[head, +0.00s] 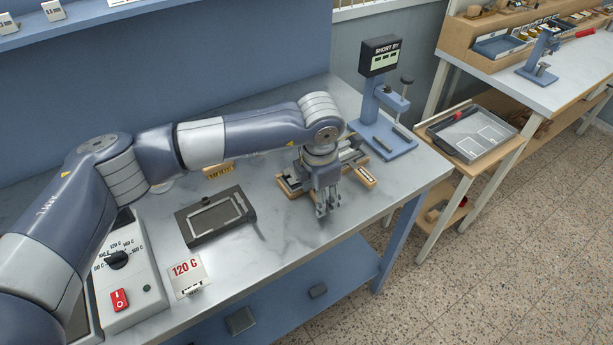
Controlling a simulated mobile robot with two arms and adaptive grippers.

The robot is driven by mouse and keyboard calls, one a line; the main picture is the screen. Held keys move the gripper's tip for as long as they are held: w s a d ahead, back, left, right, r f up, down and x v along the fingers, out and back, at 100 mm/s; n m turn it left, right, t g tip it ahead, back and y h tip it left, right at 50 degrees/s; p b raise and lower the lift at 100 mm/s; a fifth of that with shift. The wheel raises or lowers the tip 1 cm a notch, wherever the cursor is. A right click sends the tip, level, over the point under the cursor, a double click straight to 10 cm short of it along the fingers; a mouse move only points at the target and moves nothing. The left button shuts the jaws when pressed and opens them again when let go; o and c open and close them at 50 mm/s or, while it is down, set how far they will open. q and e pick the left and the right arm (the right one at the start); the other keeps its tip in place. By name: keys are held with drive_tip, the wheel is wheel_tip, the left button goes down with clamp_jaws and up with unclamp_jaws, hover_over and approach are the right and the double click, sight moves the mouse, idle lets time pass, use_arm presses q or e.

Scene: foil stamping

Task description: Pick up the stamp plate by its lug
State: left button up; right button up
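A dark flat block (195,236) lies on the bench at centre left, with a pale rectangular outline on its top. A fixture with wooden strips (364,177) is behind the gripper, partly hidden by my wrist. My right gripper is out of view.
A control box (130,277) with a dial and red switch stands at left, beside a "120 C" card (187,275). Bench surface between block and gripper is clear.

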use_arm(q)
drive_tip(key=shift+w+a+f, duration=0.15)
drive_tip(key=shift+w+a, duration=0.05)
drive_tip(key=shift+a, duration=0.05)
